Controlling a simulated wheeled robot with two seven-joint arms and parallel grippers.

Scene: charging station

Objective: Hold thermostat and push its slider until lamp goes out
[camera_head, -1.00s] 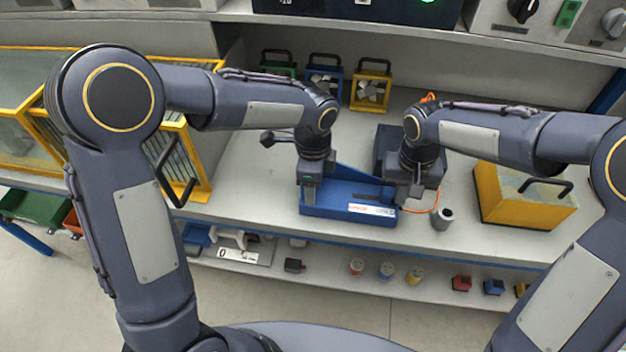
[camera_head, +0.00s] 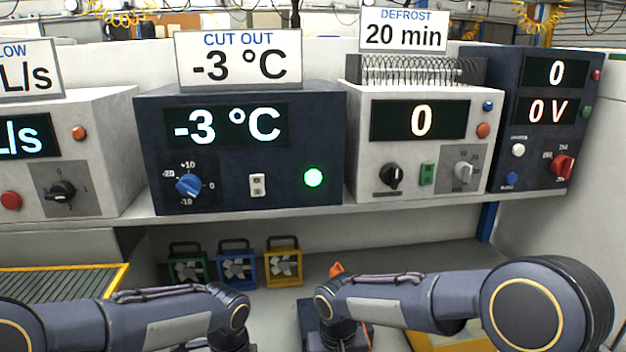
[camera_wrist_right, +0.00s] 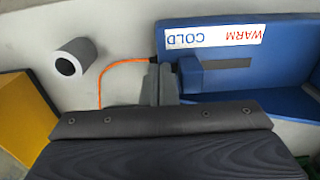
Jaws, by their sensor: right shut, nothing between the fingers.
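The blue thermostat (camera_wrist_right: 292,62) fills the upper right of the right wrist view, its WARM and COLD label upside down. Its blue slider knob (camera_wrist_right: 190,77) is at the left end of a dark slot, on the COLD side. My right gripper (camera_wrist_right: 161,82) is shut and empty, its fingertips just left of the knob; I cannot tell whether they touch it. In the head view a round lamp (camera_head: 314,177) glows green on a navy unit (camera_head: 230,185). That unit reads -3 °C, under a CUT OUT -3 °C sign (camera_head: 238,60). My left gripper is out of view.
An orange cable (camera_wrist_right: 108,71) runs from the thermostat's end, near a grey cylinder (camera_wrist_right: 76,57). A yellow box (camera_wrist_right: 22,112) is at the left of the wrist view. Other instrument units stand on the shelf, with small fans (camera_head: 236,268) below.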

